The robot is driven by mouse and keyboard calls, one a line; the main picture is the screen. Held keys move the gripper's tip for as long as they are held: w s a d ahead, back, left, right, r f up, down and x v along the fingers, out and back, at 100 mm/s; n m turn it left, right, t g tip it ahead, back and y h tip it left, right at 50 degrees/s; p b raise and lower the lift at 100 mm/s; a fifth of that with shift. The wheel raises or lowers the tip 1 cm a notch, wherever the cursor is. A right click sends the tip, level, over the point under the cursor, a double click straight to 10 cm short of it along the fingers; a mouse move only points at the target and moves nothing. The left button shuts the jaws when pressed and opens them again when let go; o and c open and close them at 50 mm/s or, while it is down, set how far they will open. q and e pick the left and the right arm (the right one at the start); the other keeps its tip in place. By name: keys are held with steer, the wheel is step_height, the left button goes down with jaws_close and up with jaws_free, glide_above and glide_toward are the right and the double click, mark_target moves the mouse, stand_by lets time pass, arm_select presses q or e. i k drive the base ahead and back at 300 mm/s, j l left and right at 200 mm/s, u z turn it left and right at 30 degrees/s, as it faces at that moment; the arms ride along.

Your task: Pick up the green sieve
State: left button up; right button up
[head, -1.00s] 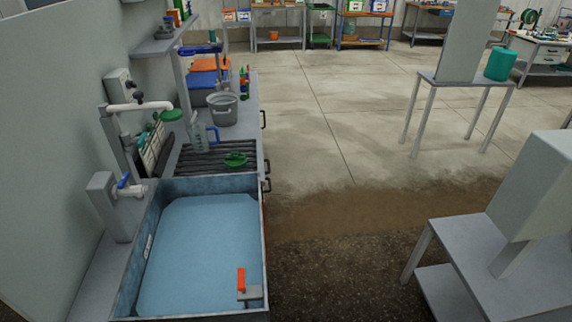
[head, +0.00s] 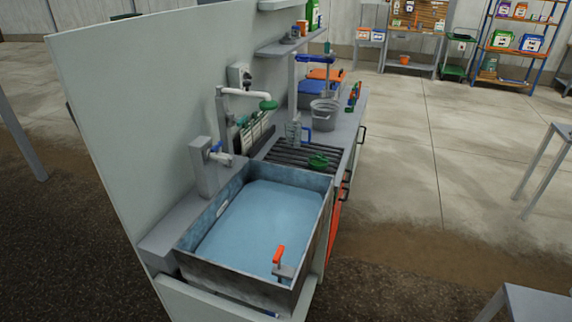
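A small green item (head: 318,161), which looks like the green sieve, sits on the dark slatted drainer (head: 292,157) just behind the sink. It is too small to make out its mesh or handle. Neither of my grippers is in view.
The sink (head: 265,218) holds blue water and has an orange-handled fitting (head: 279,257) at its near right corner. A white tap pipe with a green head (head: 268,104) rises at the left. A clear jug (head: 294,133) and grey bucket (head: 324,114) stand behind.

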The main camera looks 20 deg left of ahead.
mark_target(317, 162)
steer(key=l+u, duration=0.25)
steer(key=u, duration=0.15)
steer(key=i+l+u, duration=0.1)
steer(key=l+u, duration=0.5)
steer(key=u, duration=0.15)
steer(key=l+u, duration=0.95)
steer(key=i+l+u, duration=0.1)
steer(key=l+u, duration=0.2)
steer(key=l, duration=0.25)
steer(key=l+u, duration=0.3)
steer(key=l, duration=0.2)
steer(key=l+u, duration=0.15)
steer(key=l, duration=1)
steer(key=i, duration=0.05)
